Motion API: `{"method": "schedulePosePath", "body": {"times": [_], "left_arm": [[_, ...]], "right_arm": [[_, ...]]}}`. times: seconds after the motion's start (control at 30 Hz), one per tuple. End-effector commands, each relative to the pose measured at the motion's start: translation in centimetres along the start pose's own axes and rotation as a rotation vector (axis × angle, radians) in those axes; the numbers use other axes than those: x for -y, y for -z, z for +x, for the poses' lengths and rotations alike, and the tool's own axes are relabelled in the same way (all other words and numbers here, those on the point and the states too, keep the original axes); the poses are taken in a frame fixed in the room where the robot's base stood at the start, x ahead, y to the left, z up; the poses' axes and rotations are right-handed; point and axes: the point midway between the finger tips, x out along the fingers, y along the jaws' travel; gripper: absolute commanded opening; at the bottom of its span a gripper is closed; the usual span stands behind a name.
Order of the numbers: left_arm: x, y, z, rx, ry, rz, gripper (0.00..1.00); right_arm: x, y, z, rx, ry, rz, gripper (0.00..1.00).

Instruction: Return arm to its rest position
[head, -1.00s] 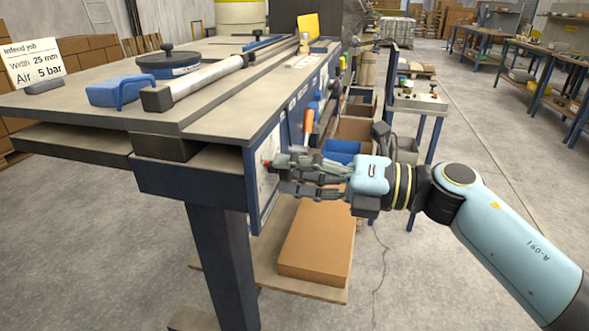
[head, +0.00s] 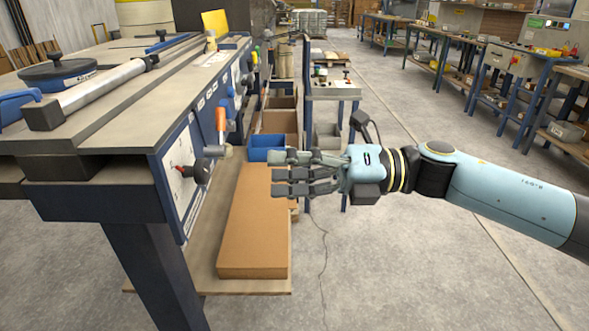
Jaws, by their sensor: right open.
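My right arm (head: 505,195) comes in from the right, light blue with black joints. My right gripper (head: 283,173) is open and empty. It hangs in the air to the right of the laminating machine's side panel (head: 180,175), apart from it. A lever with a dark knob and a grey-and-orange handle (head: 219,135) stands out from the panel, left of the fingertips. My left gripper is not in view.
The machine's table (head: 75,135) fills the left side. A large cardboard box (head: 253,235) lies on a low shelf below my gripper. A blue bin (head: 266,148) and a small stand (head: 333,92) are behind. Open floor (head: 420,285) lies at the right front.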

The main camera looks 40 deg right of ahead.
Motion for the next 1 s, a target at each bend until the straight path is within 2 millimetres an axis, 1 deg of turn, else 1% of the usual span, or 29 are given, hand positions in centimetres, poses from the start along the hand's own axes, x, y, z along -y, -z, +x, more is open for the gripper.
{"method": "schedulePosePath", "body": {"times": [0.03,0.1,0.2,0.67,0.77,0.8,0.87,0.97,1.0], "left_arm": [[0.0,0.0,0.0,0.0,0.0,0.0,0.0],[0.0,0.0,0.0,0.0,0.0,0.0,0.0],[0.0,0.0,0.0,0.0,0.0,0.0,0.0],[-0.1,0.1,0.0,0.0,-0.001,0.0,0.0],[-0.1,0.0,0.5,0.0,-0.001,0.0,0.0],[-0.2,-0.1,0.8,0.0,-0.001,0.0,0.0],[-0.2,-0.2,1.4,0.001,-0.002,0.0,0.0],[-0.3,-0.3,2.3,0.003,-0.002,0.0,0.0],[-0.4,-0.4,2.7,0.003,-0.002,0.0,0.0]], "right_arm": [[0.1,0.1,-0.6,-0.002,0.003,0.0,0.58],[0.0,0.0,-1.1,-0.001,0.002,0.001,0.58],[0.0,0.0,-1.4,0.001,0.001,0.0,0.58],[0.0,0.0,-1.4,0.001,0.0,0.0,0.58],[0.4,0.4,-1.1,0.009,-0.006,0.01,0.58],[0.9,0.9,-0.9,0.025,-0.013,0.028,0.58],[3.3,1.9,-1.0,0.069,-0.002,0.094,0.58],[9.6,3.1,-2.1,0.219,0.051,0.291,0.58],[12.6,3.9,-2.9,0.295,0.084,0.394,0.58]]}}
